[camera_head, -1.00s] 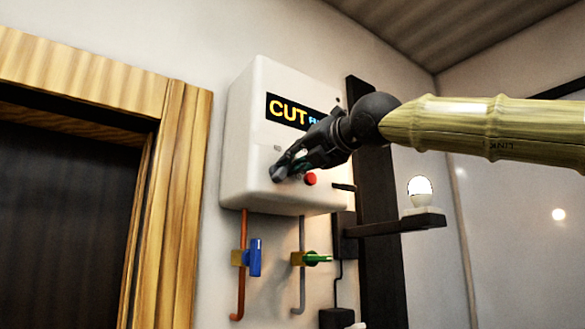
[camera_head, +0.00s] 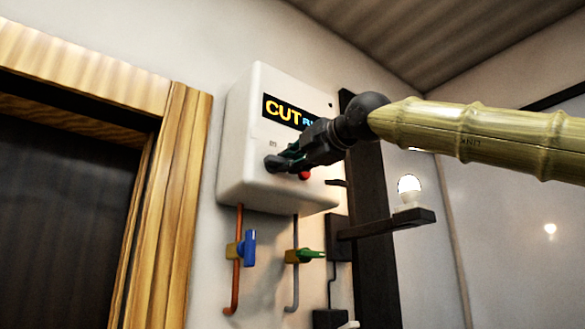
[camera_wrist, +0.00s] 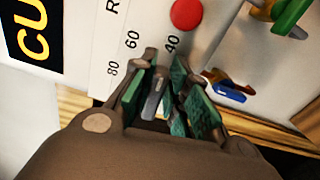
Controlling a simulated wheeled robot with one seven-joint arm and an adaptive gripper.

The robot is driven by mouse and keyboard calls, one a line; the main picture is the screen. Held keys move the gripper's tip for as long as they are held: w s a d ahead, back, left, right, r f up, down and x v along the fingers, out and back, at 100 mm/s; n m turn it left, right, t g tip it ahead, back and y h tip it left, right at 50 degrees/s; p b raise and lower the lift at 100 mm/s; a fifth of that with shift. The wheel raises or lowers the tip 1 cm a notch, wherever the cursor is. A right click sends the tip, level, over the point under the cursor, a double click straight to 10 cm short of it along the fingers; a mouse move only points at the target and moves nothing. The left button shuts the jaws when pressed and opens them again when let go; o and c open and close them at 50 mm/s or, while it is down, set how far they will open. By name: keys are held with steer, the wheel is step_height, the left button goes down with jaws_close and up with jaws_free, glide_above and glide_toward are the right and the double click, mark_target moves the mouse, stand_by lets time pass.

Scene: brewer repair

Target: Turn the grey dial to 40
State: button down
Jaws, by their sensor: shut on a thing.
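A white wall box (camera_head: 245,165) carries a black display (camera_head: 285,111) reading "CUT" in yellow, with blue letters partly hidden. The grey dial (camera_wrist: 153,104) is on its front face, between my gripper's green-padded fingers in the wrist view. My gripper (camera_wrist: 168,98) is shut on the dial. The printed marks 80, 60 and 40 (camera_wrist: 172,43) show beyond the fingertips. The dial's exact pointing is hard to read, as the fingers cover much of it. In the head view my gripper (camera_head: 276,164) is at the box's lower front and hides the dial.
A red button (camera_head: 305,175) is close beside my gripper. Below the box are a blue valve handle (camera_head: 249,248) and a green one (camera_head: 311,255) on pipes. A shelf (camera_head: 390,224) with a lit bulb (camera_head: 409,188) is at the right. A wooden door frame (camera_head: 170,210) is at the left.

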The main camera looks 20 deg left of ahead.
steer(key=shift+f+m+b, duration=0.1)
steer(key=shift+m+b, duration=0.25)
steer(key=shift+m, duration=0.25)
steer(key=c, duration=1.4)
jaws_free()
steer(key=v, duration=1.2)
